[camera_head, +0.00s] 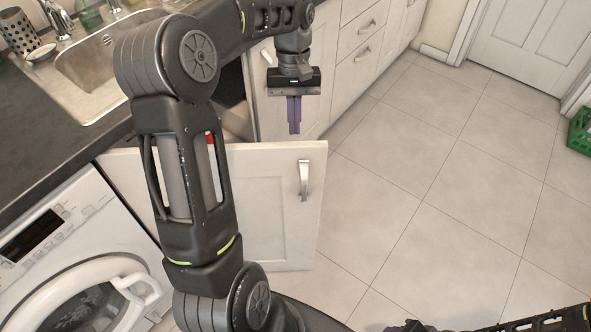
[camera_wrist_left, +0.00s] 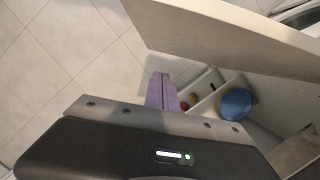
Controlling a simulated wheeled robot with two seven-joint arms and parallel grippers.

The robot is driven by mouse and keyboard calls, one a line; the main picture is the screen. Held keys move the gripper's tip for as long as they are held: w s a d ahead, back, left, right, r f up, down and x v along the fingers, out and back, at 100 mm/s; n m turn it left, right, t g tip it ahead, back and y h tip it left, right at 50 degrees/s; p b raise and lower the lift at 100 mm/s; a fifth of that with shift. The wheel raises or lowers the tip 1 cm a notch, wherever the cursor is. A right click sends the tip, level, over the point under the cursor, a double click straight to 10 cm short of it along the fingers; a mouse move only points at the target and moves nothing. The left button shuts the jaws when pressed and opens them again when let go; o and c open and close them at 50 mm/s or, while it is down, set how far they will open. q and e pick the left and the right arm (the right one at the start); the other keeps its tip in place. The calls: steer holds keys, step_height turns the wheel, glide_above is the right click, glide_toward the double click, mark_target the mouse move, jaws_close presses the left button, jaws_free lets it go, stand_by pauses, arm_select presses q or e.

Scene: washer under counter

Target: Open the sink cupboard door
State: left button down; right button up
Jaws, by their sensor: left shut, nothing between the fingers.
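The sink cupboard door (camera_head: 275,228) is a cream panel with an upright metal handle (camera_head: 304,180). It stands swung wide out from the counter, beside the washing machine. My left gripper (camera_head: 294,132), with purple fingers, is shut and empty. It is on the cupboard side of the door, beyond its top edge and apart from the handle. The left wrist view shows the fingers (camera_wrist_left: 161,90) between the door (camera_wrist_left: 225,35) and the open cupboard. My left arm hides much of the opening in the head view. Of my right arm only a dark part shows at the bottom right.
The washing machine (camera_head: 75,262) stands at left under the dark counter, below the sink (camera_head: 105,62). In the cupboard are a blue round thing (camera_wrist_left: 236,104) and small red items. Closed drawers (camera_head: 365,45) lie beyond. The tiled floor (camera_head: 440,190) at right is clear; a green crate (camera_head: 581,132) stands far right.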

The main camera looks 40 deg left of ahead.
mark_target(296, 171)
arm_select(q)
steer(key=shift+f, duration=0.15)
steer(key=s+d+f+b, duration=0.1)
steer(key=f, duration=0.2)
steer(key=s+d+f+b, duration=0.1)
steer(key=s+f, duration=0.1)
steer(key=f, duration=0.1)
steer(key=s+d+f+b, duration=0.1)
steer(key=s+d+f, duration=0.1)
steer(key=f, duration=0.1)
steer(key=shift+d+f, duration=0.1)
steer(key=shift+f, duration=0.15)
